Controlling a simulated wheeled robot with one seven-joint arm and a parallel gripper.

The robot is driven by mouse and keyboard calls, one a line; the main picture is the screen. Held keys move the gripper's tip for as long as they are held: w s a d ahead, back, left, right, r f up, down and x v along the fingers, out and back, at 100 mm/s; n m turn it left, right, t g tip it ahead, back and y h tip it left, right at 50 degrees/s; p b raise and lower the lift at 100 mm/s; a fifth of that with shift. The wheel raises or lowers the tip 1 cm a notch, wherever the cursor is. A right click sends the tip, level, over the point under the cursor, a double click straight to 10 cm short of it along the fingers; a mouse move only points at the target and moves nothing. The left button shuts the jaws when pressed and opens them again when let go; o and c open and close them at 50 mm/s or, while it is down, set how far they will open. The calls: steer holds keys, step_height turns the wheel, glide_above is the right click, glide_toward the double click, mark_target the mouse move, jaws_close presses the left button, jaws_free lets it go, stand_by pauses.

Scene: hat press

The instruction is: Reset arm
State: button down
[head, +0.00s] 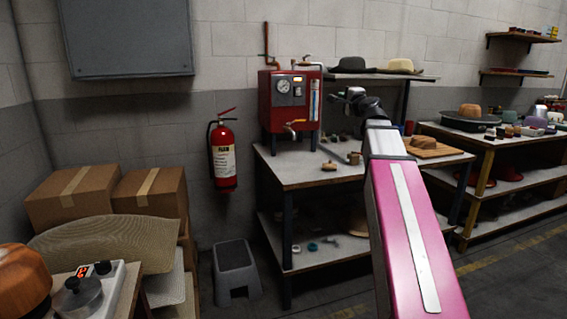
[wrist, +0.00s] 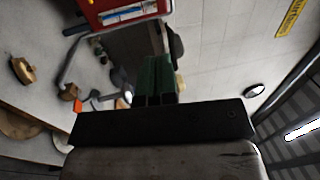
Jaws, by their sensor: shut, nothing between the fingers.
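My pink arm reaches forward and up across the workbench in the head view. My gripper (head: 350,95) is at its far end, small and dark, in front of the wall to the right of the red steam boiler (head: 290,100). In the wrist view my gripper's green fingers (wrist: 158,65) are together, with nothing held between them. The boiler also shows at the top of the wrist view (wrist: 118,10), beyond the fingers. Part of the workbench (head: 310,172) is hidden behind my arm.
A brown hat (head: 422,142) lies on a wooden board right of my arm. Two hats stand on the raised shelf (head: 385,76) behind. A fire extinguisher (head: 223,155) hangs left of the bench, above a grey step stool (head: 236,270). Cardboard boxes (head: 80,193) stand at left.

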steer(key=s+a+f+n+g, duration=0.2)
steer(key=f+n+g, duration=0.1)
steer(key=f, duration=0.9)
steer(key=s+a+f+n+g+h, duration=0.1)
steer(key=a+f+n+g, duration=0.15)
steer(key=f, duration=0.95)
steer(key=s+a+f+n+g, duration=0.1)
steer(key=s+f+n+g, duration=0.2)
steer(key=f, duration=0.9)
steer(key=s+d+f+n+g+h, duration=0.1)
steer(key=s+f+n+g+h, duration=0.1)
steer(key=s+f+g, duration=0.3)
steer(key=s+d+f+n+g+h, duration=0.1)
steer(key=s+f+n+g+h, duration=0.2)
steer(key=s+f, duration=1.1)
step_height(320, 180, down, 6)
steer(key=shift+f+n+g, duration=0.2)
steer(key=shift+n+g, duration=0.15)
steer(key=shift+g, duration=0.7)
